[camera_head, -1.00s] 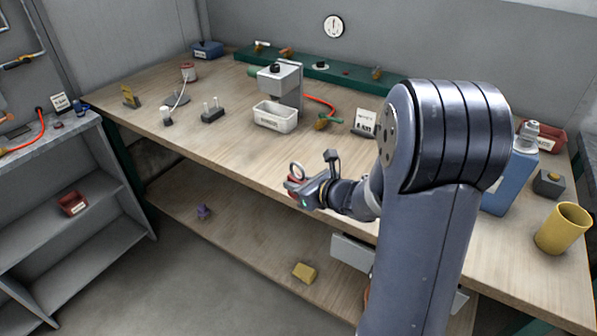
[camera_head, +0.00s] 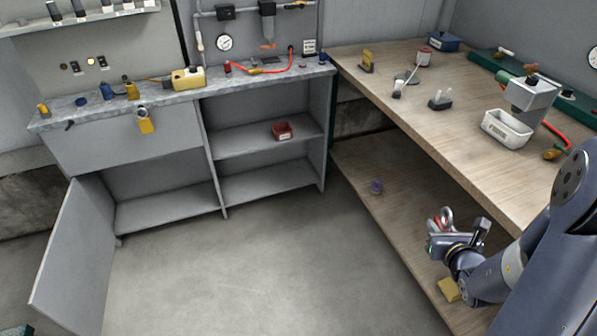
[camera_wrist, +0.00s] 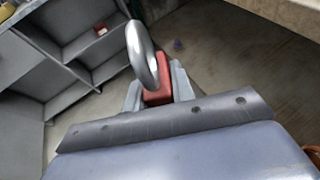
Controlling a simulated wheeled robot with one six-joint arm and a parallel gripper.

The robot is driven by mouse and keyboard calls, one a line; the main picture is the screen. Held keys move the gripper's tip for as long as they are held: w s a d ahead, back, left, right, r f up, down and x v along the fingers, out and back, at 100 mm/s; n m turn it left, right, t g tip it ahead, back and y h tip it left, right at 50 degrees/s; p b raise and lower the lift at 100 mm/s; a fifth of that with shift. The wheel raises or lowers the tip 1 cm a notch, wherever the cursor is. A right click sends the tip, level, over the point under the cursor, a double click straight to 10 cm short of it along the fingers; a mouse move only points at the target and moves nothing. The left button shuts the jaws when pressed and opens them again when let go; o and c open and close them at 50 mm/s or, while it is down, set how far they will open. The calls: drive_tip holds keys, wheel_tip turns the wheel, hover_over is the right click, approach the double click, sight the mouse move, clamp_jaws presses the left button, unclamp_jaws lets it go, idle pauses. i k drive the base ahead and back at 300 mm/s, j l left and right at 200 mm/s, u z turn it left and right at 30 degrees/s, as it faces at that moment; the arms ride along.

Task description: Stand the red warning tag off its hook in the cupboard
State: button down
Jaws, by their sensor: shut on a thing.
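My gripper (camera_head: 437,236) is shut on the red warning tag (camera_head: 434,225), a small red block with a large silver ring. In the wrist view the tag (camera_wrist: 157,93) sits between the two fingers (camera_wrist: 158,92), its ring (camera_wrist: 141,55) standing up beyond them. The grey cupboard (camera_head: 165,205) is at the left in the head view, its lower door (camera_head: 75,255) swung open and its lower left compartment empty. My gripper is well to the right of it, by the wooden bench. The hook cannot be made out.
A red bin (camera_head: 282,131) stands on the open shelf at right of the cupboard. The wooden bench (camera_head: 400,110) has a lower shelf with a purple thing (camera_head: 376,187) and a yellow block (camera_head: 449,289). The floor (camera_head: 260,270) between is clear.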

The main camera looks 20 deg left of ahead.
sight(197, 204)
drive_tip(key=i+j+u, duration=0.1)
drive_tip(key=j, duration=0.4)
drive_tip(key=i+j+u, duration=0.1)
drive_tip(key=j, duration=0.4)
drive_tip(key=i+j+u, duration=0.1)
drive_tip(key=i+j, duration=0.15)
drive_tip(key=j, duration=0.2)
drive_tip(key=i+j+u, duration=0.1)
drive_tip(key=j, duration=0.35)
drive_tip(key=i+j+u, duration=0.1)
drive_tip(key=i+j, duration=0.2)
drive_tip(key=j, duration=0.15)
drive_tip(key=i+j, duration=0.25)
drive_tip(key=j, duration=0.15)
drive_tip(key=i+j+u, duration=0.15)
drive_tip(key=j, duration=0.3)
drive_tip(key=i+j+u, duration=0.1)
drive_tip(key=i+j, duration=0.2)
drive_tip(key=j, duration=0.1)
